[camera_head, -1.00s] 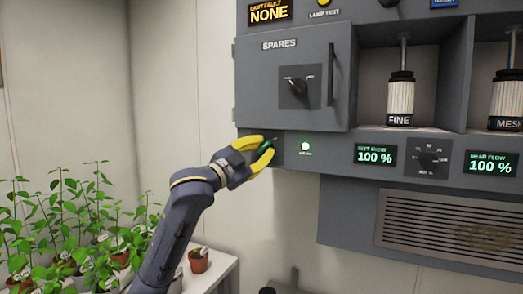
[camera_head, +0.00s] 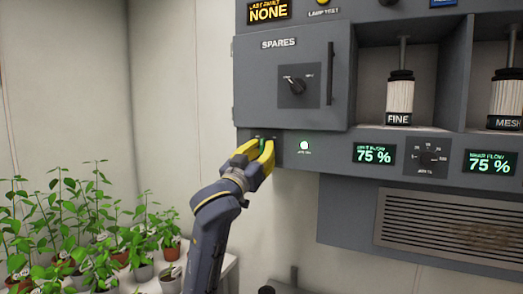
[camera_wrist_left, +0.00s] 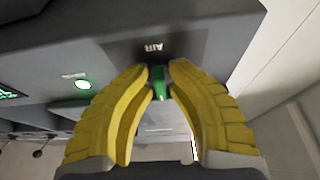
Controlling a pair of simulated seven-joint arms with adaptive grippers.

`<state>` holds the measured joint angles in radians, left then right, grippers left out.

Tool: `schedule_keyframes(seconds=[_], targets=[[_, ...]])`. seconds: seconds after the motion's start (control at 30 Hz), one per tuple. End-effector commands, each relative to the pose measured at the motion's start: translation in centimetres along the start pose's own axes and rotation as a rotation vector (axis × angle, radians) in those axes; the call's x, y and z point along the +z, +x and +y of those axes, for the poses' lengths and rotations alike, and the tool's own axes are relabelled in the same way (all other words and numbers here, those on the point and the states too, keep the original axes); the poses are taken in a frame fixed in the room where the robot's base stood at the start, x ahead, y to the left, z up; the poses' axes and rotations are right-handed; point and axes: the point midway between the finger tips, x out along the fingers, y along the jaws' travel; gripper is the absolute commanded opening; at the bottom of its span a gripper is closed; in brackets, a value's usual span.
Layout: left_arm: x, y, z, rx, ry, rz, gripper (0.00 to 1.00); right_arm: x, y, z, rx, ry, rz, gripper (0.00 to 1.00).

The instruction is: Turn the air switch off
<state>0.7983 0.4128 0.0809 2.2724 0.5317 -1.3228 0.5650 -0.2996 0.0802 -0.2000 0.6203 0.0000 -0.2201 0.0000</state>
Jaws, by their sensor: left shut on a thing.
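The air switch (camera_wrist_left: 159,84) shows in the left wrist view as a green knob below an upside-down AIR label (camera_wrist_left: 153,47). My left gripper (camera_wrist_left: 158,68) has its yellow fingers shut on the knob, one on each side. In the head view my left gripper (camera_head: 262,143) is at the lower left corner of the grey panel, and its fingers mostly hide the switch. My right gripper is in neither view.
The SPARES door (camera_head: 290,95) is above the gripper. Two displays read 75 % (camera_head: 374,154) (camera_head: 490,164), with a dial (camera_head: 432,158) between them. A grille (camera_head: 450,230) is below. Potted plants (camera_head: 75,235) stand on a bench at lower left.

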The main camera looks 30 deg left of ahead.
Motion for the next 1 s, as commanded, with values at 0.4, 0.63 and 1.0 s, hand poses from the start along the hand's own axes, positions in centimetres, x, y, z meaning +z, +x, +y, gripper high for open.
schedule_keyframes(seconds=[0.4, 0.63, 1.0], targets=[[-0.65, 0.04, 0.29, -0.146, -0.373, 0.014, 0.00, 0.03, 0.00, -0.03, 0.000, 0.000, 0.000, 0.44], [-0.65, 0.06, 0.33, -0.218, -0.545, 0.013, 0.00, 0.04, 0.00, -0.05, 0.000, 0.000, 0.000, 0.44], [-0.70, 0.09, 0.30, -0.294, -0.724, 0.013, 0.00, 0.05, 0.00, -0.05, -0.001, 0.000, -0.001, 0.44]])
